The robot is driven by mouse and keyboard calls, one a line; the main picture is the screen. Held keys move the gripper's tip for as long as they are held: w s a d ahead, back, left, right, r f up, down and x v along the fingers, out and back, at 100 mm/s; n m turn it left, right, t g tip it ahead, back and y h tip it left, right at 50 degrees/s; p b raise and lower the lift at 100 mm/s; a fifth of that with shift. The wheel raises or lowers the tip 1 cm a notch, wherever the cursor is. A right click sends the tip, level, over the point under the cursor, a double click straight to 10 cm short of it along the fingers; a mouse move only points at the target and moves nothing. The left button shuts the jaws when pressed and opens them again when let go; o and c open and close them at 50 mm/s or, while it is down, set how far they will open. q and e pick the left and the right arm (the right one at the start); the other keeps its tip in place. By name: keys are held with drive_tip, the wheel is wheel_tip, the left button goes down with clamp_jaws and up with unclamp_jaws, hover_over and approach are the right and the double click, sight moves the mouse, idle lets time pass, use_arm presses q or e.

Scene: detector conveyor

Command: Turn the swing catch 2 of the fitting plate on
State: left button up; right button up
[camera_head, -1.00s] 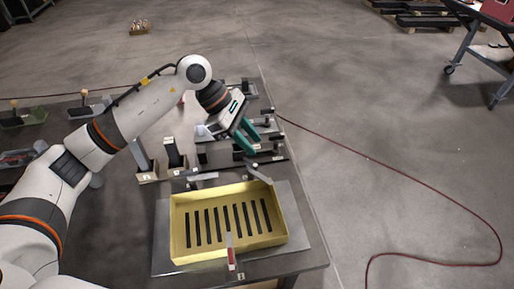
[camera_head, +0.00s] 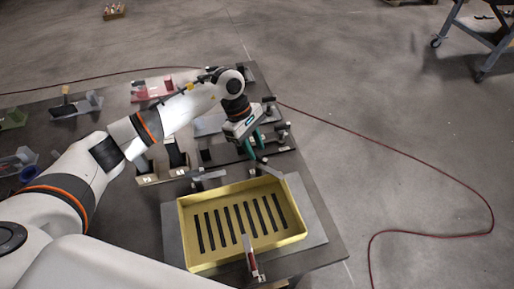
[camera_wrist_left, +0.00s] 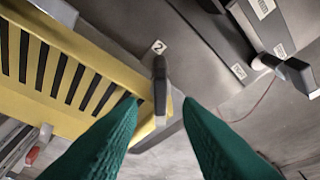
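The fitting plate (camera_head: 314,226) is a grey plate at the table's near end, with a yellow slotted tray (camera_head: 190,262) on it. Swing catch 2 (camera_head: 264,167) is a small grey lever at the tray's far edge. In the left wrist view, catch 2 (camera_wrist_left: 160,84) shows dark and upright beside the label "2", by the tray's corner. My left gripper (camera_head: 257,145) points down just beyond the catch. Its green fingers are apart in the wrist view, with the catch seen in the gap between their tips; contact cannot be told. My right gripper is out of view.
Another grey lever (camera_head: 207,175) sits at the tray's far left, and a red-handled clamp (camera_head: 251,257) at its near side. Dark fixtures with knobs (camera_head: 282,134) stand beyond the gripper. A red cable (camera_head: 405,187) lies on the floor at right.

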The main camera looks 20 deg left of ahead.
use_arm(q)
drive_tip(key=shift+x, duration=1.25)
clamp_jaws()
